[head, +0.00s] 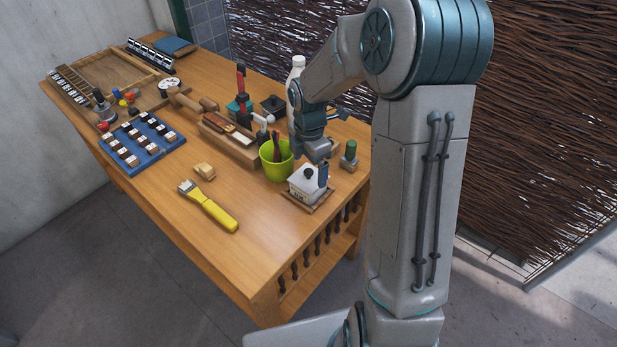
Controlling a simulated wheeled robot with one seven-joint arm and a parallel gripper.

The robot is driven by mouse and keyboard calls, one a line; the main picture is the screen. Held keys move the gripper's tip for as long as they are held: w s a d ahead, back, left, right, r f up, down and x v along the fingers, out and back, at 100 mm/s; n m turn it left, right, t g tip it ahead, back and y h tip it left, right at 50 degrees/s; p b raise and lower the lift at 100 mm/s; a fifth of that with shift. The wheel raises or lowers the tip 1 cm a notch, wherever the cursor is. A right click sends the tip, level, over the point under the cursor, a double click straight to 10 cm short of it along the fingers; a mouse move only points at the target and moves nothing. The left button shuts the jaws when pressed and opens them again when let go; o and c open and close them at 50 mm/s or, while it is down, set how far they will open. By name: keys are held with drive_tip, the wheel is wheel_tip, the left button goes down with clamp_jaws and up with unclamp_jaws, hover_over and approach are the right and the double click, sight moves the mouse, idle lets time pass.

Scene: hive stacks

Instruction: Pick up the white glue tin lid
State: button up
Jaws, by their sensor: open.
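The white glue tin (303,190) stands on a small brown board at the near right corner of the table. Its white lid (300,179) has a dark knob on top and appears seated on the tin. My gripper (319,170) is open, pointing down just right of the knob. One finger hangs in front of the right part of the lid and hides some of it. I cannot tell whether the gripper touches the lid.
A lime green cup (277,165) with tools stands just left of the tin. A white bottle (296,95) stands behind my arm. A yellow-handled tool (212,207) and a small wooden block (204,171) lie left. The table's front middle (250,245) is clear.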

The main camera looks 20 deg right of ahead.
drive_tip(key=shift+f, duration=1.45)
drive_tip(key=c, duration=0.8)
drive_tip(key=shift+r, duration=0.1)
